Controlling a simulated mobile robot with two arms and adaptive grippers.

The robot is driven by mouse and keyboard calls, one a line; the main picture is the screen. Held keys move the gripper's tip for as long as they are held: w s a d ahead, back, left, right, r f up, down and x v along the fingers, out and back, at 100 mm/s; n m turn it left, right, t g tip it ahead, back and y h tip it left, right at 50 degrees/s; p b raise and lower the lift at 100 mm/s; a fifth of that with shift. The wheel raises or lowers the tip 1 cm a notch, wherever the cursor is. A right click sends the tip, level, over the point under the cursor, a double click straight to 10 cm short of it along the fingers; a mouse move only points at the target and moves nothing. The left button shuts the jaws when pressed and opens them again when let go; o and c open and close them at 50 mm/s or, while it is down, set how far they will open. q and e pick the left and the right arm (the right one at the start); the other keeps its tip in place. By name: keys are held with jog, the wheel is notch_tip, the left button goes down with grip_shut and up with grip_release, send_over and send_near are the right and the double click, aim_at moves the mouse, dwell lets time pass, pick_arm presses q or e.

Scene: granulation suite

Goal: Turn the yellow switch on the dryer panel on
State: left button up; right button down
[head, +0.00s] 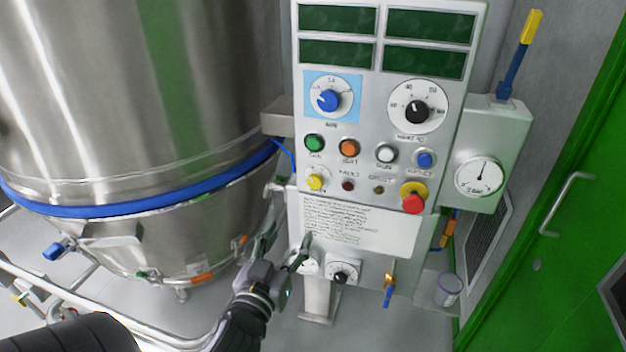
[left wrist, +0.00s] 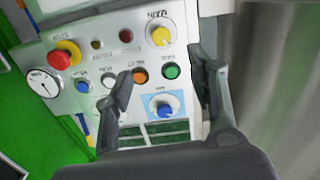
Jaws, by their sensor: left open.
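The yellow switch (head: 316,182) is a small round knob at the lower left of the dryer panel (head: 375,240), below the green button (head: 314,142). In the left wrist view, which shows the panel turned over, the yellow switch (left wrist: 160,36) is at the top middle, beyond the fingertips. My left gripper (head: 288,230) is open and empty, below and a little left of the switch in the head view. Its two fingers (left wrist: 160,72) frame the area under the switch in the left wrist view, apart from it. My right gripper is not in view.
A blue dial (head: 328,100), an orange button (head: 349,148) and a red stop button (head: 412,203) are on the same panel. A steel vessel (head: 110,110) with a blue band stands close at left. A gauge box (head: 490,150) and green door (head: 560,230) are at right.

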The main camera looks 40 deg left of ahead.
pick_arm(q)
jog(key=p, duration=0.5)
send_near(314, 184)
jog(key=x, duration=0.9)
jog(key=shift+w, duration=0.15)
jog(key=shift+c, duration=0.5)
jog(key=c, duration=1)
